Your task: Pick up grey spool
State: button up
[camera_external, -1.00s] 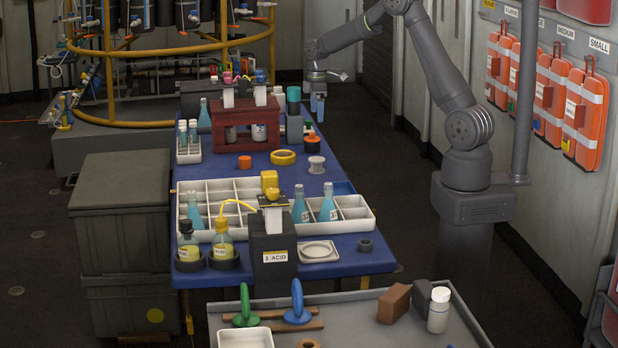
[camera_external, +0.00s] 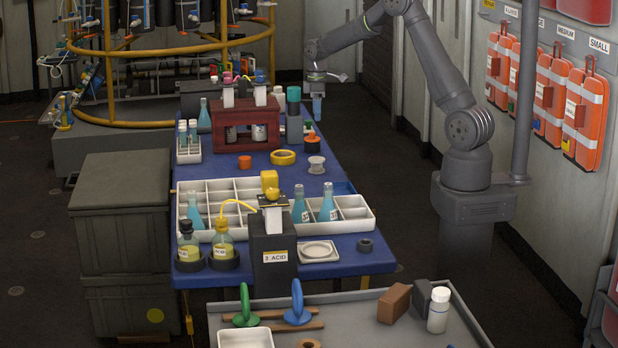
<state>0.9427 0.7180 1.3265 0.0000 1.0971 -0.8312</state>
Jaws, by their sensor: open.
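The grey spool (camera_external: 316,165) stands upright on the blue table, right of the yellow tape ring and near the table's right edge. It is light grey with a wide top flange. My gripper (camera_external: 317,117) points down at the far right end of the table, beyond the spool in the picture and apart from it. Its jaws are open, with nothing seen between them. The fingers are small and overlap in this view, so the gap is hard to make out.
An orange and black roll (camera_external: 312,144) sits just behind the spool. A yellow ring (camera_external: 283,157) and an orange ring (camera_external: 245,162) lie to its left. A white divided tray (camera_external: 357,223) with bottles stands in front.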

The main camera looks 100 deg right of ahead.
aim_at(317, 158)
jog(key=f+m, duration=0.4)
jog(key=m, duration=0.1)
jog(key=f+m, duration=0.5)
jog(key=d+f+m, duration=0.1)
jog(key=f+m, duration=0.3)
jog(key=m, duration=0.1)
jog(key=shift+w+f, duration=0.15)
jog(key=shift+a+f, duration=0.25)
jog(key=shift+f, duration=1.15)
jog(key=shift+a+f, duration=0.2)
jog(key=shift+f, duration=1.15)
jog(key=c, duration=0.7)
jog(key=shift+r, duration=0.1)
